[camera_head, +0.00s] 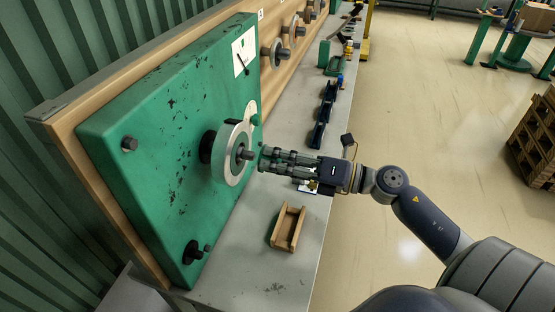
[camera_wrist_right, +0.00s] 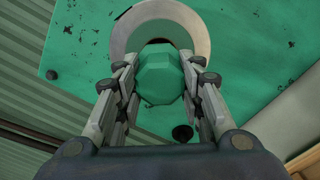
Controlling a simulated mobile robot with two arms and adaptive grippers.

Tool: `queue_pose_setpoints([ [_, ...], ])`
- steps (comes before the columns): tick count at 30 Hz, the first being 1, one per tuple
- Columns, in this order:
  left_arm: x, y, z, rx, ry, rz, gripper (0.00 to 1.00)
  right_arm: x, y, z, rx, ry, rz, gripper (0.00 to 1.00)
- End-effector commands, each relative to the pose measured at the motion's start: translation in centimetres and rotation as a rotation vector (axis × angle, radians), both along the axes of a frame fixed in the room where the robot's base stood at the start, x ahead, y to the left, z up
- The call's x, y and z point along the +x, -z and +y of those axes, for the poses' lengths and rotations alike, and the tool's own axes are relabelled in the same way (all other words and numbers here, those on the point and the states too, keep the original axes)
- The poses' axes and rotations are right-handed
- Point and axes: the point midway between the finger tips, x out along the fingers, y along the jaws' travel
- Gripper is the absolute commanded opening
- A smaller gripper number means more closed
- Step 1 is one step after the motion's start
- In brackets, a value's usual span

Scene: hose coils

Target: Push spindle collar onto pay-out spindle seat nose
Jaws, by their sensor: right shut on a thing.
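The spindle collar is a green faceted piece (camera_wrist_right: 160,74) held between the fingers of my right gripper (camera_wrist_right: 160,80) in the right wrist view. In the head view the right gripper (camera_head: 266,159) comes in from the right, level with the pay-out spindle seat, a pale metal disc (camera_head: 231,170) on a green panel. The seat's short dark nose (camera_head: 245,154) points toward the fingertips. A small gap seems to show between nose and gripper. In the wrist view the collar lies in front of the disc (camera_wrist_right: 198,28) and hides the nose. My left gripper is not in view.
The scuffed green panel (camera_head: 165,130) has dark knobs at its corners. More spindles (camera_head: 276,54) stand farther along. Open floor lies right.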

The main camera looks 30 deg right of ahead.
Motion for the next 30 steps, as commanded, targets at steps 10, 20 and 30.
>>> queue_pose_setpoints([
  [10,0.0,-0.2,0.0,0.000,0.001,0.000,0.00,0.5,-0.2,0.4,0.001,0.000,-0.002,0.00],
  [20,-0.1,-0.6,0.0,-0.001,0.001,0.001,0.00,1.5,-0.1,1.3,0.000,0.000,-0.002,0.00],
  [30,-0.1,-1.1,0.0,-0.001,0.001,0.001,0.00,2.5,-0.2,2.2,0.001,0.000,-0.003,0.00],
])
